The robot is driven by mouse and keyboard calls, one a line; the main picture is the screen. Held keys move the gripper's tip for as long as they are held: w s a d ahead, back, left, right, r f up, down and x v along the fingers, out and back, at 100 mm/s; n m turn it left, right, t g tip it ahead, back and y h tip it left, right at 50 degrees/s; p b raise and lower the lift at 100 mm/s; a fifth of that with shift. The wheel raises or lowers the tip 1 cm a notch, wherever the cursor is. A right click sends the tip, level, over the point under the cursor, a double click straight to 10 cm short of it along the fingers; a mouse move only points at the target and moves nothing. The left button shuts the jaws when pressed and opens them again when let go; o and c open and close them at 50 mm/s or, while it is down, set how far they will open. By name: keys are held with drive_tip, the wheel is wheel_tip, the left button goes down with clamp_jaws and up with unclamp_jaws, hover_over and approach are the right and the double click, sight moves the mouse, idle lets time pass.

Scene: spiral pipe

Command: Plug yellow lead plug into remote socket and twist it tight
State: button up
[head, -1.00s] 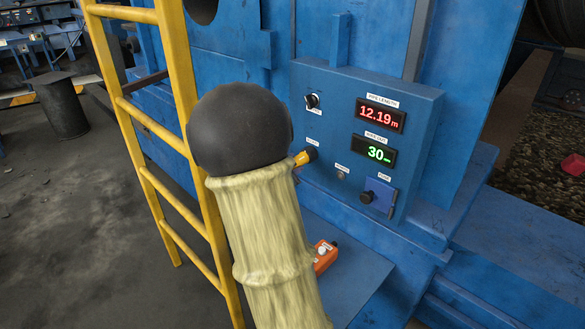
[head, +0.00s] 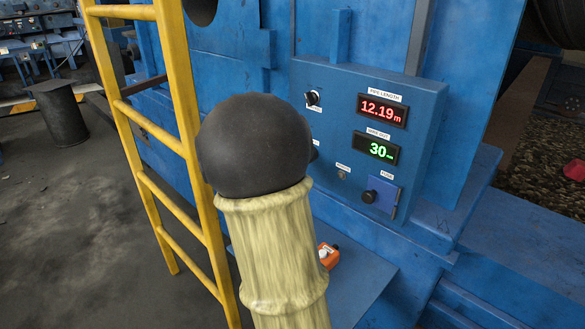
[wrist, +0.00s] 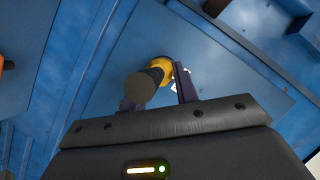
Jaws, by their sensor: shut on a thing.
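In the wrist view my gripper (wrist: 156,92) is shut on the yellow plug (wrist: 161,66), with a finger on either side. The plug has a dark round end (wrist: 141,86) facing the camera. In the head view the plug and fingers are hidden behind my arm; only a small dark piece shows at the arm's right edge. A small round socket (head: 342,175) under a label on the blue control panel (head: 420,140) is to the right of my arm. The label is too small to read surely.
The panel carries a red display (head: 382,110), a green display (head: 377,148), a black knob (head: 312,97) and a fuse box (head: 382,196). An orange remote (head: 328,256) lies on the blue ledge below. A yellow ladder (head: 178,100) stands close to the left of my arm.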

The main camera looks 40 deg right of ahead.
drive_tip(key=shift+a+f+m+t+h+b, duration=0.15)
drive_tip(key=shift+m+t+b, duration=0.35)
drive_tip(key=shift+b, duration=1.55)
drive_tip(key=shift+d+f+m+t+h+b, duration=0.2)
drive_tip(key=shift+m+b, duration=0.5)
drive_tip(key=shift+b, duration=1.35)
drive_tip(key=shift+a+f+m+t+h+b, duration=0.15)
drive_tip(key=shift+m+t+b, duration=0.35)
drive_tip(key=shift+b, duration=1.55)
drive_tip(key=o, duration=1.1)
drive_tip(key=shift+w+r, duration=0.15)
drive_tip(key=shift+r, duration=0.05)
drive_tip(key=p+v, duration=0.1)
drive_tip(key=v, duration=1.6)
drive_tip(key=shift+a+r, duration=0.15)
drive_tip(key=shift+r, duration=0.05)
